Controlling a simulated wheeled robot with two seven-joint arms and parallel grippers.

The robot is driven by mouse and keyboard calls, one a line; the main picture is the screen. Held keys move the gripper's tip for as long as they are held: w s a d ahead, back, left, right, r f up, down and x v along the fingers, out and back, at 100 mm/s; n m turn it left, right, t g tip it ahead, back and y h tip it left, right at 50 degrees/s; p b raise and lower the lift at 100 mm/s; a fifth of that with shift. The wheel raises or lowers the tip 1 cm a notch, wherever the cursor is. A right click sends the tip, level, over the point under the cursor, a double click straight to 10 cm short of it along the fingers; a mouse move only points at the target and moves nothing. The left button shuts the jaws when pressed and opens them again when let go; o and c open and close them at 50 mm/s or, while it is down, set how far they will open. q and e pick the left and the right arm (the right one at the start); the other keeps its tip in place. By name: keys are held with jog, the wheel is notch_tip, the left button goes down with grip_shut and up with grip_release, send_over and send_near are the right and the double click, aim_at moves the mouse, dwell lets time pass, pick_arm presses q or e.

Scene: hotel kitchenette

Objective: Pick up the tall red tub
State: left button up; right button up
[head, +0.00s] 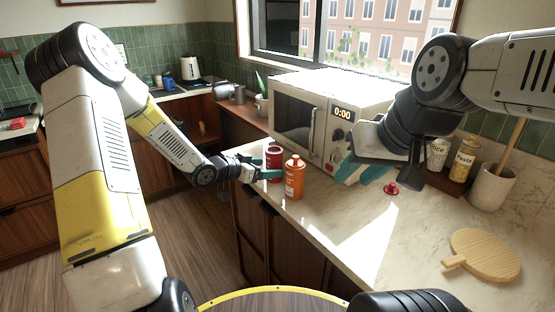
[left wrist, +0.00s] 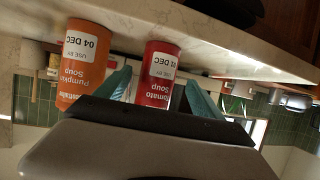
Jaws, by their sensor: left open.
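The red tub (head: 273,151), labelled as tomato soup, stands on the counter near its front-left corner. My left gripper (head: 260,167) is open at the tub, coming in from the left. In the left wrist view, which is upside down, the red tub (left wrist: 158,78) shows between the two teal fingers (left wrist: 160,92). I cannot tell whether the fingers touch it. My right gripper (head: 360,172) is open and empty above the counter, in front of the microwave.
An orange pumpkin soup tub (head: 294,180) stands close beside the red tub, also in the left wrist view (left wrist: 80,65). The microwave (head: 315,120) is behind. A small red object (head: 391,188), a round wooden board (head: 485,255) and a utensil crock (head: 492,187) are to the right.

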aim_at(280, 168)
pick_arm(q)
jog(key=x, duration=0.7)
jog(key=shift+d+f, duration=0.15)
grip_shut()
